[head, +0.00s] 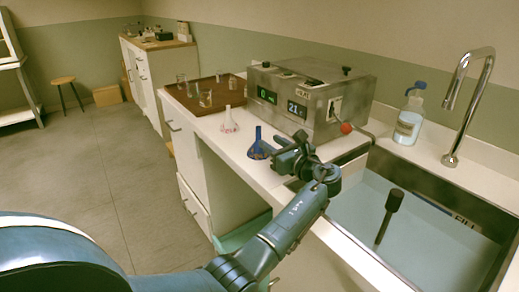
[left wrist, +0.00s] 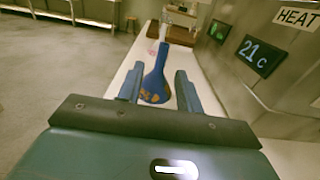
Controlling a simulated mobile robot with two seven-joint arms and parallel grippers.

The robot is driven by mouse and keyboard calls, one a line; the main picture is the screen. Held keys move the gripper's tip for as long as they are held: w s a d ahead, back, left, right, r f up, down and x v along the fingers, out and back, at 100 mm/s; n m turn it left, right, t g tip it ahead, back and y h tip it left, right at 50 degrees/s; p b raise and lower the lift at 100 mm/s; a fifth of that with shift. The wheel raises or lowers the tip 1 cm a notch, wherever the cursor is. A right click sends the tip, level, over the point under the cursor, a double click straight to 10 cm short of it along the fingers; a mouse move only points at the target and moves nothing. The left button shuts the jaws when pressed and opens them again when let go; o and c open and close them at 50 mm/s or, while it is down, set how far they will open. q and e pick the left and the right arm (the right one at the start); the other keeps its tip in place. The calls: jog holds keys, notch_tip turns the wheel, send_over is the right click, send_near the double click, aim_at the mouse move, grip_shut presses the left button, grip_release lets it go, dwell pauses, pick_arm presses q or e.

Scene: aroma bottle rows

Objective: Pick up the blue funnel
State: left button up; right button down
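The blue funnel (head: 259,146) stands on the white counter with its narrow spout up and its wide mouth down. Its rim has an orange-brown pattern. In the left wrist view the blue funnel (left wrist: 157,80) appears ahead, framed between the two fingers. My left gripper (head: 281,152) is just to the right of the funnel in the head view, low over the counter. It is open and holds nothing; the funnel looks a little beyond the fingertips, and contact cannot be seen. My right gripper is not in view.
A white and pink funnel (head: 229,122) stands farther back. A metal heating box (head: 313,97) with displays lies close beside the gripper. A brown tray (head: 187,103) with glassware is behind. The sink (head: 410,235) is at the right, with a soap bottle (head: 408,122) and faucet (head: 467,95).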

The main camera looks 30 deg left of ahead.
aim_at(260, 135)
pick_arm(q)
jog(key=x, duration=0.7)
jog(key=shift+w+a+f, duration=0.1)
jog(key=shift+w+a, duration=0.1)
jog(key=shift+w, duration=0.05)
jog(key=shift+c, duration=0.3)
grip_shut()
